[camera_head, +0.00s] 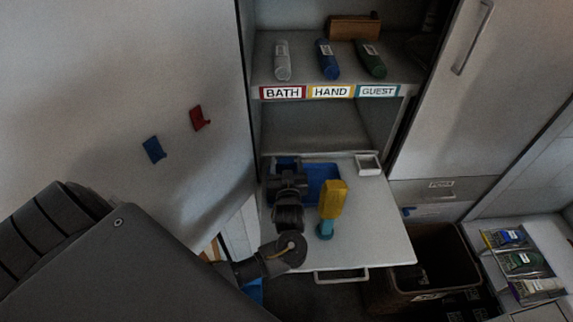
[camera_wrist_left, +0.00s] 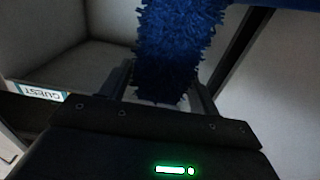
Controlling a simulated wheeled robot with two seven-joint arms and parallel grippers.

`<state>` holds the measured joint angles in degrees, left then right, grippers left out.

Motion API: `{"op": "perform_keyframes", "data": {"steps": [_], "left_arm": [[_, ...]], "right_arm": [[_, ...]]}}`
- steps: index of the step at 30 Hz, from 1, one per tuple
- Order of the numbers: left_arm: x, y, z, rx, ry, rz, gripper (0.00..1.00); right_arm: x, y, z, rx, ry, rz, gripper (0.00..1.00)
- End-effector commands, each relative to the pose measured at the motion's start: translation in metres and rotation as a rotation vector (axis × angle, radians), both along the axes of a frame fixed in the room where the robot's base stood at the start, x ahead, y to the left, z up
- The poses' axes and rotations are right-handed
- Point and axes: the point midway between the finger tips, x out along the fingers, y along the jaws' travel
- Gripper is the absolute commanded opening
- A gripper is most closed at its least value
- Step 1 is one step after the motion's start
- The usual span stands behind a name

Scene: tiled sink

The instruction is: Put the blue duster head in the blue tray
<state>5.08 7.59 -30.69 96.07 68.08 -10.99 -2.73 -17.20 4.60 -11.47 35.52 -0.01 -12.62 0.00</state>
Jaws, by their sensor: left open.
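The blue tray (camera_head: 326,176) sits on the pulled-out white shelf at its back. My left gripper (camera_head: 284,170) is over the left part of this tray and hides some of it. In the left wrist view the blue, shaggy duster head (camera_wrist_left: 172,50) lies between the two fingers of my left gripper (camera_wrist_left: 162,88), which is open. I cannot tell whether the duster head touches the fingers or the tray floor. In the head view the duster head is not clearly seen behind the gripper. My right gripper is not in view.
A yellow brush-like item with a teal base (camera_head: 331,205) stands close to the right of my left arm on the pull-out shelf (camera_head: 380,235). A dark bin (camera_head: 425,270) stands at lower right.

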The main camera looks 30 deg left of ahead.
Motion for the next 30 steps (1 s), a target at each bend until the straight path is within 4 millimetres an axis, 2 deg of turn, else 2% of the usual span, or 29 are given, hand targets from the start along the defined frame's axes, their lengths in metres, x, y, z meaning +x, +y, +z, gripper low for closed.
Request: {"op": "perform_keyframes", "data": {"steps": [2, 5, 18, 24, 30], "left_arm": [[0.0, 0.0, 0.008, 0.0, -0.002, -0.001, 0.62], [-0.011, -0.009, 0.001, -0.003, -0.001, -0.003, 0.62], [-0.081, -0.061, 0.001, -0.004, 0.0, 0.0, 0.62], [-0.094, -0.071, 0.003, -0.001, -0.001, 0.0, 0.62], [-0.096, -0.072, 0.004, 0.001, -0.001, 0.001, 0.62]], "right_arm": [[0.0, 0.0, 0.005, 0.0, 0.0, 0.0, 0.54], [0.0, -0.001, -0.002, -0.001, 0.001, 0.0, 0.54], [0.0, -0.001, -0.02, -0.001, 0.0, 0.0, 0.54], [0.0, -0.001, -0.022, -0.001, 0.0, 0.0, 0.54], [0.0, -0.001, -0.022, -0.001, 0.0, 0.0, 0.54]]}}
